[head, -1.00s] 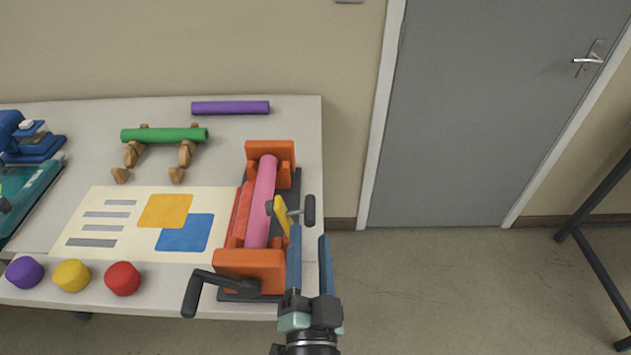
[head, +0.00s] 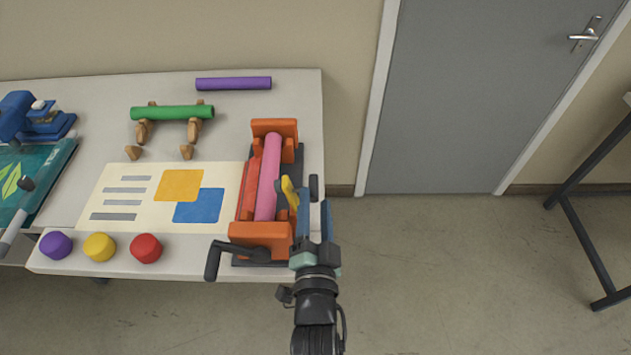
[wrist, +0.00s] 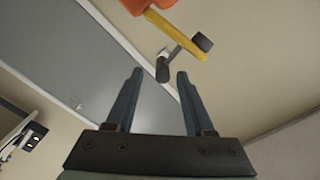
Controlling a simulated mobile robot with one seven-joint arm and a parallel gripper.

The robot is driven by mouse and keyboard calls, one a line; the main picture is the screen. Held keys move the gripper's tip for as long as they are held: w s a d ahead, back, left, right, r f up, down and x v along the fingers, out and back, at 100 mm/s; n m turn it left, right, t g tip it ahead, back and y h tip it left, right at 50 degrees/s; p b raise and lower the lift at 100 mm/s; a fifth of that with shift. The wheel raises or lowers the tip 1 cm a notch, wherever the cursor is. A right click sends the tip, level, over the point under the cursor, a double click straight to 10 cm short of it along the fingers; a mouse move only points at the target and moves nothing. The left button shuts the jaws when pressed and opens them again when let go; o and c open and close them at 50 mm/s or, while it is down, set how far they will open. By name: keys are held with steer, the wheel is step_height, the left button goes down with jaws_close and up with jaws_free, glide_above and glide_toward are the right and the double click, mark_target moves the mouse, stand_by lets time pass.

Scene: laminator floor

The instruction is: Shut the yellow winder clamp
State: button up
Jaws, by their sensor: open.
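The winder (head: 262,232) is an orange-ended frame holding a pink roll (head: 267,178) near the table's right edge. Its yellow clamp (head: 289,192) is a lever on the right side, standing out at an angle from the frame, with a dark handle at its end. My gripper (head: 314,208) is open and empty, just right of and nearer than the clamp. In the wrist view the yellow clamp (wrist: 178,36) slants down from an orange part at the top, beyond the open fingertips (wrist: 160,76). The dark handle (wrist: 203,42) shows there too, apart from the fingers.
A dark crank (head: 225,255) sticks out at the winder's front. The table (head: 90,105) also holds a printed sheet (head: 130,180), a green roll (head: 172,112) on wooden stands, a purple roll (head: 233,83) and coloured knobs (head: 99,247). Open floor (head: 430,260) lies to the right, before a grey door.

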mark_target(315, 188)
steer(key=shift+w, duration=2.4)
jaws_close()
steer(key=shift+f, duration=0.1)
